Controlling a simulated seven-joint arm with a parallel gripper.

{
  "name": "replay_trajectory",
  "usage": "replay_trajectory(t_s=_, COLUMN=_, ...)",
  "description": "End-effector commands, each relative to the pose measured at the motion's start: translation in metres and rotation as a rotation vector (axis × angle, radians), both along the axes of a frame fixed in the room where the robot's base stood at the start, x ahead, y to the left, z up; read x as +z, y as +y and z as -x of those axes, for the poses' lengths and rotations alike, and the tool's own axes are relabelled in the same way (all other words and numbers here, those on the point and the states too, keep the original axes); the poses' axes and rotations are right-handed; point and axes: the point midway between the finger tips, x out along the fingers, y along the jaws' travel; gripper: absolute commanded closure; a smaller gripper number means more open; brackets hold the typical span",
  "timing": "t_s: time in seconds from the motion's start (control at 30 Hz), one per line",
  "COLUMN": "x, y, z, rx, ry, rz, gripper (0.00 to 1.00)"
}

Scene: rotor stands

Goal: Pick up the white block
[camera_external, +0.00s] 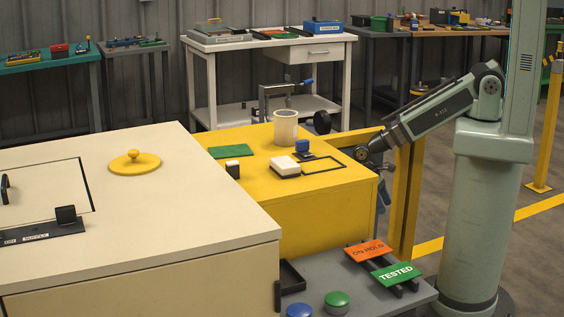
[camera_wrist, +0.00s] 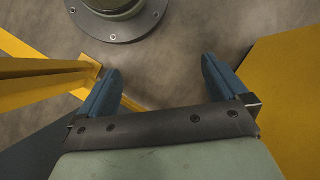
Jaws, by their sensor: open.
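A white block (camera_external: 285,164) with a dark lower edge sits on the yellow worktop (camera_external: 255,152) in the external view. A smaller dark block with a white top (camera_external: 232,168) stands to its left. My gripper (camera_external: 383,196) hangs beyond the right edge of the yellow worktop, partly hidden, well to the right of the white block. In the wrist view my gripper (camera_wrist: 160,88) has its two blue fingers wide apart with only floor between them. The white block is not in the wrist view.
A cream cylinder (camera_external: 286,127), a blue block (camera_external: 302,146), a dark rectangular outline (camera_external: 324,165) and a green mat (camera_external: 231,152) share the yellow worktop. Yellow posts (camera_external: 403,195) stand near my gripper. Signs reading ON HOLD (camera_external: 368,252) and TESTED (camera_external: 395,273) lie lower in front.

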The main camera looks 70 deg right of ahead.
Motion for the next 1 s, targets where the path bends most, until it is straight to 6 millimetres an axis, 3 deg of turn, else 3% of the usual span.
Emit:
replay_trajectory(t_s=0.2, x=0.046, y=0.048, z=-0.038, rx=0.005, ry=-0.028, rz=-0.061, gripper=0.00)
replay_trajectory(t_s=0.5, x=0.118, y=0.117, z=-0.071, rx=0.028, ry=-0.047, rz=-0.156, gripper=0.00)
replay_trajectory(t_s=0.73, x=0.181, y=0.171, z=-0.083, rx=0.062, ry=-0.052, rz=-0.236, gripper=0.00)
replay_trajectory(t_s=1.0, x=0.260, y=0.230, z=-0.082, rx=0.119, ry=-0.047, rz=-0.330, gripper=0.00)
